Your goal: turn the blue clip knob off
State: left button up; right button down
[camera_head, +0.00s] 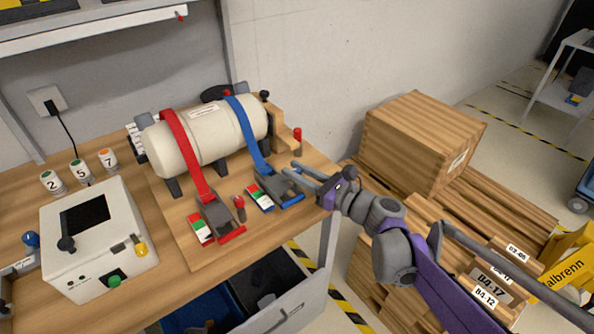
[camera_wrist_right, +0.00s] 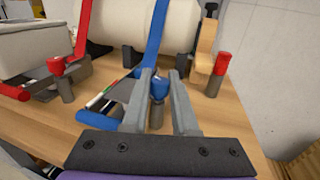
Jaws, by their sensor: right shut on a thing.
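The blue clip (camera_head: 285,196) is on the wooden table at the lower end of the blue strap (camera_head: 246,135), with a green, white and red label (camera_head: 260,198) beside it. Its blue knob (camera_wrist_right: 159,87) sits on a grey post between the two fingers of my right gripper (camera_wrist_right: 161,76). In the head view the gripper (camera_head: 306,174) reaches in from the right over the clip, and I cannot make out the knob there. The gripper is shut on the knob. The clip's blue lever (camera_wrist_right: 98,117) lies left of the fingers in the wrist view. My left gripper is not in view.
A red clip (camera_head: 215,220) with a red knob (camera_head: 239,203) is to the left. A white cylinder (camera_head: 205,135) lies behind, under both straps. A red-topped post (camera_head: 297,141) stands close behind the gripper. A white device (camera_head: 97,240) stands left. Wooden boxes (camera_head: 424,140) are right.

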dwell(0.4)
jog(key=shift+s+a+r+m+t+h+p, duration=0.1)
jog(key=shift+m+t+h+p, duration=0.5)
jog(key=shift+m+t+h, duration=0.55)
jog(key=shift+m+t+h+p, duration=0.55)
jog(key=shift+m+t+h, duration=0.1)
jog(key=shift+h, duration=0.3)
jog(key=shift+m+t+h+p, duration=0.65)
jog(key=shift+h+p, duration=0.35)
jog(key=shift+p, duration=0.2)
jog(key=shift+m+t+h+p, duration=0.25)
jog(key=shift+m+h+p, duration=0.4)
jog(key=shift+p, duration=0.75)
jog(key=c, duration=0.7)
grip_release()
